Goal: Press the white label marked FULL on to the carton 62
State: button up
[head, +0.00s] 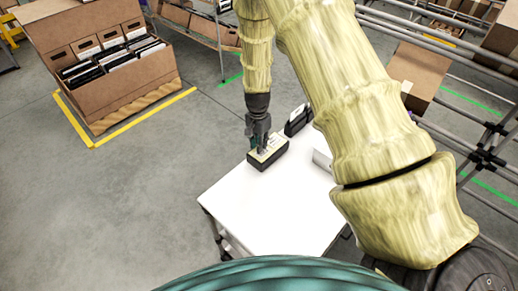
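My gripper (261,149) points down at a black holder (268,161) on the white table. Its fingertips are at the pale yellowish cards or labels in this holder. I cannot tell whether the fingers are apart or closed on one. A second black holder (297,122) with white cards stands just behind, to the right. No FULL marking is readable. A tilted brown carton (420,70) sits on the rack at the right, with a small white patch (406,87) near its lower left. No number is readable, so I cannot tell which carton is 62.
The white table (262,210) is bare at the front. A pale object (322,160) on it is partly hidden by my arm. Metal rack rails (455,85) stand at the right. A large open carton (115,85) with files stands on a pallet at the left. Grey floor lies between.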

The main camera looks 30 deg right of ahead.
jog(key=shift+f, duration=0.3)
jog(key=shift+c, duration=0.4)
grip_shut()
jog(key=shift+r, duration=0.3)
notch_tip(320, 180, up, 6)
jog(key=p, duration=0.4)
jog(key=shift+p, duration=0.3)
dwell(0.8)
jog(key=shift+r, duration=0.2)
